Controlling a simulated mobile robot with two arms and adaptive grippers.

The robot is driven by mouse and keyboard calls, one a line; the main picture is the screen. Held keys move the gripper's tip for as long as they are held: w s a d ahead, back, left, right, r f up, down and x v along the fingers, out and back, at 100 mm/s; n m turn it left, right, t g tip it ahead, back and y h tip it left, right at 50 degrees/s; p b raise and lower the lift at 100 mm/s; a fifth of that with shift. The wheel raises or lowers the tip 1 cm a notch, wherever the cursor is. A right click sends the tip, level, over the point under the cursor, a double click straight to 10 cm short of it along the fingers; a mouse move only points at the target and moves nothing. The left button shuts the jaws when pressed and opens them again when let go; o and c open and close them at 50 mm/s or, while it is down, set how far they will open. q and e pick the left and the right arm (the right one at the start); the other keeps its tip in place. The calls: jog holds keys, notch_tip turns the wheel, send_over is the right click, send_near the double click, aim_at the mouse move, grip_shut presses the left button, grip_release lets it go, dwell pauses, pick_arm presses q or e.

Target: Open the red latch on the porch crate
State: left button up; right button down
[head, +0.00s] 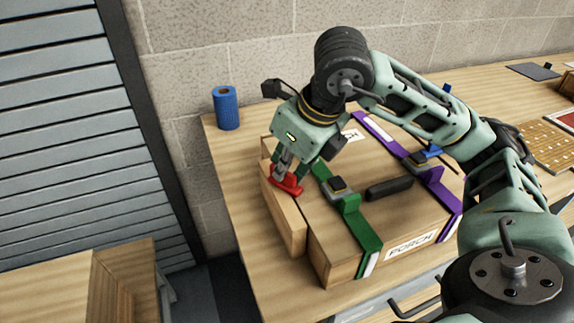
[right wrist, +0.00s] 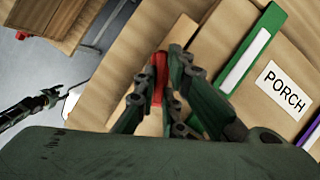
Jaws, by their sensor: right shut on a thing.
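The porch crate (head: 304,258) is a wooden box on the workbench, with a "PORCH" label (head: 411,246) on its front face; the label also shows in the right wrist view (right wrist: 284,90). The red latch (head: 289,187) is at the crate's left end, and it shows between the fingers in the right wrist view (right wrist: 158,72). My right gripper (head: 288,176) reaches down from above and is shut on the red latch. The fingers hide part of the latch. My left gripper is not in the head view.
A green strap (head: 364,235) and a purple strap (head: 449,190) cross the crate, with a black handle (head: 389,188) between them. A blue roll (head: 226,108) stands at the bench's back left. A perforated board (head: 545,147) lies at right. Bare bench top (head: 236,185) is left of the crate.

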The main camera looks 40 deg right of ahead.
jog(key=shift+a+r+m+h, duration=0.15)
jog(key=shift+m+h, duration=0.25)
jog(key=shift+m, duration=0.6)
jog(key=c, duration=1.8)
grip_release()
jog(key=shift+a, duration=0.1)
jog(key=shift+c, duration=0.2)
jog(key=v, duration=1.2)
